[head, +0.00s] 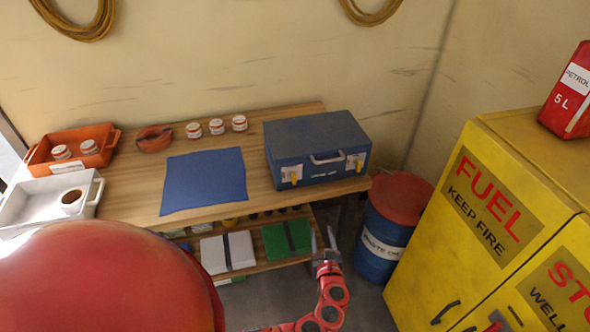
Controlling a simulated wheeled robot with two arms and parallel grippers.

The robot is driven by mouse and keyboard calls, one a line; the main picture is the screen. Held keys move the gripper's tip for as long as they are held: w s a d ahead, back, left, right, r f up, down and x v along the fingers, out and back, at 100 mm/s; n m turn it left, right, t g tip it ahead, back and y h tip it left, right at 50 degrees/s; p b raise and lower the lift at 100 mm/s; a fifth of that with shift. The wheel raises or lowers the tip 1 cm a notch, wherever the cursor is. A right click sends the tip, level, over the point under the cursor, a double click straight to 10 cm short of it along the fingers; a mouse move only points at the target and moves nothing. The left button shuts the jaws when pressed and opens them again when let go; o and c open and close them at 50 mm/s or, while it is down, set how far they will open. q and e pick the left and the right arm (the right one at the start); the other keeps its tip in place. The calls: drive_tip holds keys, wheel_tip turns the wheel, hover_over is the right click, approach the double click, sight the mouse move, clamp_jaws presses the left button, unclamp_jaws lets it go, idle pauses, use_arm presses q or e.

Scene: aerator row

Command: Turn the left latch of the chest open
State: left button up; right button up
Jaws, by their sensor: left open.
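The blue chest (318,136) stands closed at the right end of the wooden workbench (140,196). Its front carries a left latch (291,175), a carrying handle (327,159) and a right latch (355,162). Both latches are small, pale metal and yellow; their exact turn is too small to tell. My left gripper (331,240) is on a red arm, in front of the bench and below the chest. It is open, apart from the latch and touches nothing that I can see. My right gripper is not in view.
A blue mat (204,181), several small jars (217,127), an orange tray (72,149) and a white tray (48,204) lie left of the chest. A blue drum with a red lid (383,235) and a yellow fuel cabinet (465,240) stand at right.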

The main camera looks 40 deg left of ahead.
use_arm(q)
drive_tip(key=s+a+r+g+y, duration=0.1)
drive_tip(key=s+a+r+y, duration=0.2)
drive_tip(key=r, duration=0.4)
drive_tip(key=p, duration=0.3)
approach(295, 178)
drive_tip(key=shift+n+y, duration=0.4)
drive_tip(key=x, duration=0.8)
drive_tip(key=shift+w+d+f, duration=0.1)
drive_tip(key=shift+f, duration=0.25)
drive_tip(key=shift+w+a, duration=0.45)
drive_tip(key=shift+a, duration=0.1)
clamp_jaws()
